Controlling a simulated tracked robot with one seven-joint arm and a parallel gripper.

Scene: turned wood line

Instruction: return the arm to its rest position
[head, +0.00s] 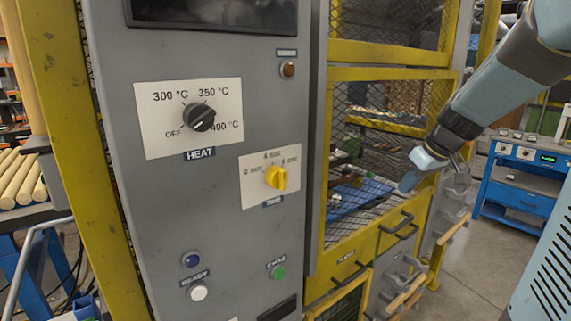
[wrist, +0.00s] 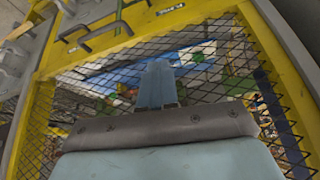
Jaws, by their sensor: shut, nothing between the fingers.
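My gripper (head: 408,182) is at the right of the head view, in front of the yellow-framed mesh guard. It is shut and empty, with its fingers pointing down and left. In the wrist view my gripper (wrist: 158,100) shows at the centre over the mesh (wrist: 225,45). I cannot tell how close the fingertips are to the mesh. My arm comes in from the upper right of the head view.
A grey control panel (head: 215,235) with a black heat knob (head: 201,117) and a yellow knob (head: 276,177) stands at the left. Dark handles (head: 400,223) stick out from the yellow frame (head: 385,75) below my gripper. A blue workbench (head: 520,195) stands at the right, with open floor before it.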

